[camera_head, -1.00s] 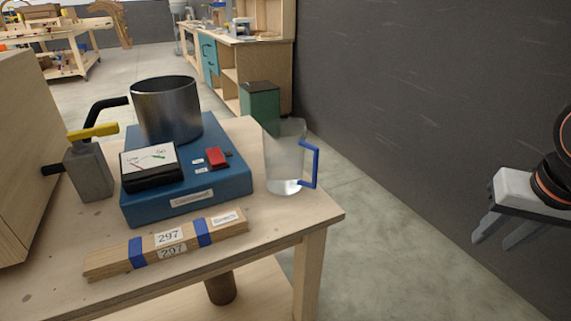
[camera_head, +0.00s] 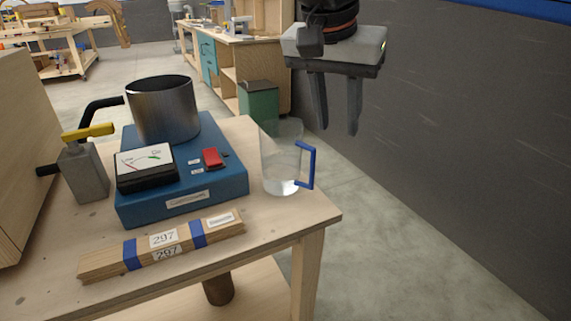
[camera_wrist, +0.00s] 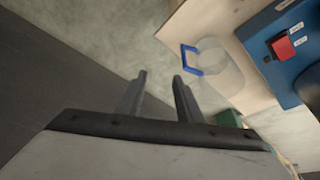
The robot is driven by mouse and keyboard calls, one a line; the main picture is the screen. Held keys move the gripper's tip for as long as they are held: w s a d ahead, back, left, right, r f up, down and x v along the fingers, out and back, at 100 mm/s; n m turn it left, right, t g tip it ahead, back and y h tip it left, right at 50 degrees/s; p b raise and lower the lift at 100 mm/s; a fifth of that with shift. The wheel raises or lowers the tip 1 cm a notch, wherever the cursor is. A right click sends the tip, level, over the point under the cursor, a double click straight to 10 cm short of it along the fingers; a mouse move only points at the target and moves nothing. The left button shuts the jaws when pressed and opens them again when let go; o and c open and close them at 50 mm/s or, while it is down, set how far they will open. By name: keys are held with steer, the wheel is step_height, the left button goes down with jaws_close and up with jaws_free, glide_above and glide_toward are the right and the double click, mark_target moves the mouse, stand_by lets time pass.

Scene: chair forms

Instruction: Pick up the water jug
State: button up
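The water jug (camera_head: 284,160) is clear with a blue handle on its right side. It stands upright on the wooden table near its right edge, beside the blue box. It also shows in the wrist view (camera_wrist: 218,68), with its blue handle toward the left. My gripper (camera_head: 338,130) is open and empty, above and to the right of the jug in the head view, fingers pointing down. In the wrist view the two fingers (camera_wrist: 160,76) are apart with only floor and wall between them, and the jug lies beyond the right finger.
The blue box (camera_head: 205,195) carries a metal pot (camera_head: 163,108), a meter (camera_head: 146,166) and a red switch (camera_head: 213,158). Wooden strips (camera_head: 165,245) lie in front. A grey can (camera_head: 83,170) stands left. A dark wall (camera_head: 470,150) rises at right, with free floor (camera_head: 370,230) between.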

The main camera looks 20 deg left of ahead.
glide_toward(311, 162)
steer(key=x, duration=0.6)
steer(key=shift+s+f, duration=0.2)
steer(key=shift+f, duration=0.3)
steer(key=shift+w+x, duration=0.15)
steer(key=shift+x, duration=1.2)
steer(key=shift+w+x, duration=0.2)
steer(key=shift+x, duration=1.2)
steer(key=shift+r, duration=0.15)
steer(key=shift+c, duration=0.6)
jaws_close()
